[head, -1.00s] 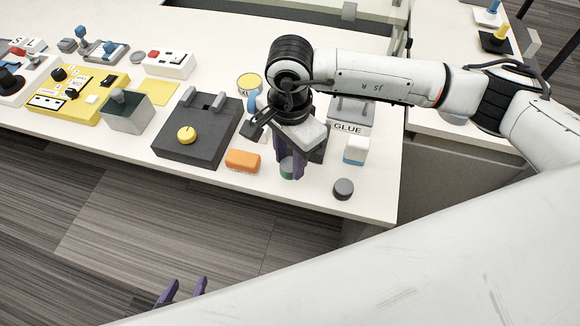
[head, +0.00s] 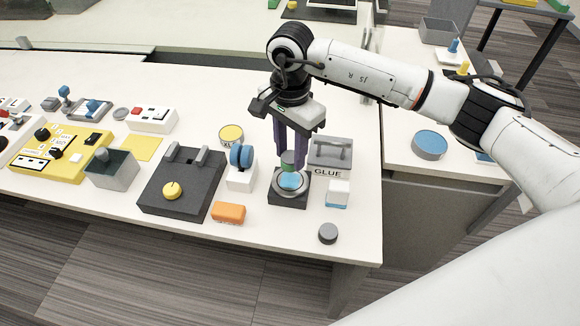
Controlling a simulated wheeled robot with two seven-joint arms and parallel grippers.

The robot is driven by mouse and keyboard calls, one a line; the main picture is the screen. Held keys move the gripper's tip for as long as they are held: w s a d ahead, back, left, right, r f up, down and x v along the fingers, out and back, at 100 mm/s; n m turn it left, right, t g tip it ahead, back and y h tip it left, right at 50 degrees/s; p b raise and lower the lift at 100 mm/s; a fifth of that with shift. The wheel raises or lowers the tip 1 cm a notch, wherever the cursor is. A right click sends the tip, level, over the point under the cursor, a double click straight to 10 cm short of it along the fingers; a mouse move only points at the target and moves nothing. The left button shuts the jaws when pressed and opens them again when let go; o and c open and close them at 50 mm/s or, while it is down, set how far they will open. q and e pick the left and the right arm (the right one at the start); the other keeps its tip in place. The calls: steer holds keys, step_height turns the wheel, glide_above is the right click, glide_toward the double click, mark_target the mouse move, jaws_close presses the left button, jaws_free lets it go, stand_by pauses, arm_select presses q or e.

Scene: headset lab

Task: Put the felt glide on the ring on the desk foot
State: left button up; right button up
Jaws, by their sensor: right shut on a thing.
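My right gripper (head: 290,158) has purple fingers pointing down and is shut on the felt glide (head: 288,161), a small green and grey round piece. The desk foot (head: 288,201) is a dark square block near the front edge of the table. On its top is a pale ring (head: 277,183) around a light blue face. The glide appears just above the ring, over its back part; I cannot tell whether they touch. My left gripper is out of view.
A blue roll on a white stand (head: 241,172), an orange block (head: 229,213) and a grey disc (head: 328,233) are nearby.

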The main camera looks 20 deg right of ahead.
mark_target(290, 158)
steer(key=shift+f, duration=2.65)
steer(key=shift+f, duration=0.1)
steer(key=shift+f, duration=0.15)
steer(key=o, duration=1)
steer(key=shift+o, duration=0.2)
steer(key=shift+r, duration=0.2)
steer(key=shift+r+p, duration=0.25)
steer(key=shift+p, duration=0.15)
step_height(290, 158, up, 12)
steer(key=shift+f+b, duration=0.15)
steer(key=shift+b, duration=0.55)
